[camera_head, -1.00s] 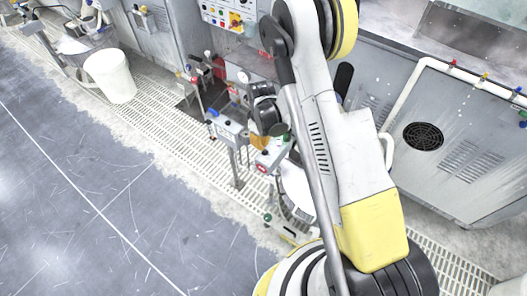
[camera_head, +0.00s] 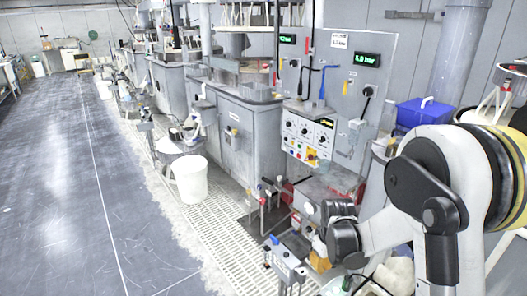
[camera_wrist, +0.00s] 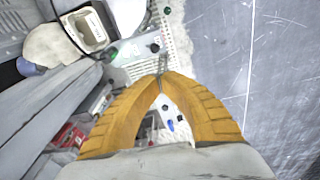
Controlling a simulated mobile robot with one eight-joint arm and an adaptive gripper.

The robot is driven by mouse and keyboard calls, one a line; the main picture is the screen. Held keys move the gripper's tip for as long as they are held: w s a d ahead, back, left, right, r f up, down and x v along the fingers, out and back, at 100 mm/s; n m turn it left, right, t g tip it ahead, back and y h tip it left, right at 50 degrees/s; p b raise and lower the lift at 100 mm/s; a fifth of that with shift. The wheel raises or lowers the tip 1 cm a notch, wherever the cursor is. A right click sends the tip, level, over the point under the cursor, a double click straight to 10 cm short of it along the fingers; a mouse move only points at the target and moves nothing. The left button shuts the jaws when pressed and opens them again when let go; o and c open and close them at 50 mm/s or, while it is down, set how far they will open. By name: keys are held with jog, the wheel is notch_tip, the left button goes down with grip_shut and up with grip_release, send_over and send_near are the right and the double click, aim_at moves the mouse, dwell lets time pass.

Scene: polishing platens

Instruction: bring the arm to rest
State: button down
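In the wrist view my gripper (camera_wrist: 162,77) has its two orange fingers brought together, their tips meeting. Nothing shows held between them; a control box and grating show through the gap behind the tips. In the head view my arm comes in from the right, bent down toward the lower middle. An orange part of my gripper (camera_head: 319,261) shows below the dark wrist joint, above the small grey control boxes; its tips are hard to make out there.
A grey control box on a post (camera_head: 285,262) stands close to my gripper. A panel with dials (camera_head: 307,135) and a blue box (camera_head: 427,113) are behind. A white bucket (camera_head: 190,178) stands on the grating at left. The grey floor (camera_head: 75,190) at left is clear.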

jog(key=s+r+m+t, duration=0.1)
jog(key=s+r, duration=0.3)
jog(key=r, duration=0.5)
jog(key=s+r+m+t, duration=0.2)
jog(key=s+r, duration=0.2)
jog(key=r, duration=0.4)
jog(key=s+r+m+t, duration=0.2)
jog(key=s+r, duration=0.3)
jog(key=s, duration=0.7)
jog(key=shift+r+m+t, duration=0.2)
jog(key=shift+m+t, duration=0.2)
